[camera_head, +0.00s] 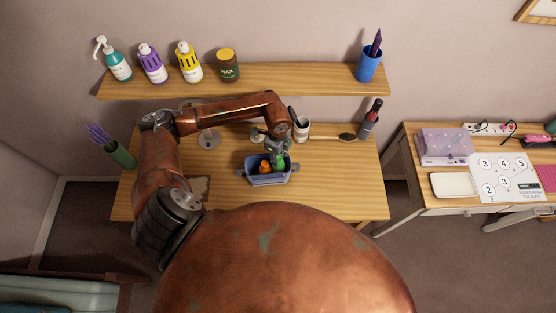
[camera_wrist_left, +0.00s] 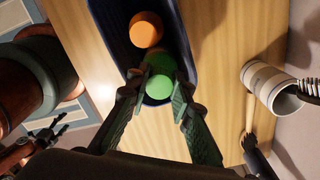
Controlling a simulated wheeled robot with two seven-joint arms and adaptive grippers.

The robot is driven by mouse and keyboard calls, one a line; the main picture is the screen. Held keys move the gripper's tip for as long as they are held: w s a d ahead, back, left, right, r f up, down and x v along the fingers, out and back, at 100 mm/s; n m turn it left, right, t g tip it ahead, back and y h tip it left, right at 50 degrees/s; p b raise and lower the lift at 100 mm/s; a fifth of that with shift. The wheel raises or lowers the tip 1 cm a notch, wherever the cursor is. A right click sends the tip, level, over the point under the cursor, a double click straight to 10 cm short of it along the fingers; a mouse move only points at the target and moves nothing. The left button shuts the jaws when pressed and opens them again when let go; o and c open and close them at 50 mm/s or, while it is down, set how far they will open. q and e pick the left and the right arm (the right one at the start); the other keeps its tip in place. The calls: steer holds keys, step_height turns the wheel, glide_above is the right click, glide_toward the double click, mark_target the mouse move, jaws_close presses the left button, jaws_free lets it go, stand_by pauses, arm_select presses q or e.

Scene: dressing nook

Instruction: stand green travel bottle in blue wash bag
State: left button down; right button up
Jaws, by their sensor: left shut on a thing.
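The blue wash bag (camera_head: 268,178) stands on the wooden table; in the left wrist view its dark blue wall (camera_wrist_left: 110,40) shows at the top. The green travel bottle (camera_head: 278,161) is at the right part of the bag; it also shows in the left wrist view (camera_wrist_left: 159,86). My left gripper (camera_head: 277,148) is above the bag and shut on the green bottle, its fingers reaching down around it. The bottle's lower end is hidden. An orange bottle (camera_head: 265,166) is in the bag beside the green one.
A striped white cup (camera_head: 302,131) stands behind the bag, with a brush (camera_head: 347,137) and a dark holder (camera_head: 367,125) to its right. A green vase (camera_head: 121,154) stands at the left. A shelf (camera_head: 300,80) holds several bottles above. The table's right front is clear.

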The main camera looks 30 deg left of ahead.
arm_select(q)
step_height(320, 180, down, 3)
steer(key=shift+f, duration=0.1)
steer(key=shift+f, duration=0.15)
steer(key=c, duration=1.7)
jaws_free()
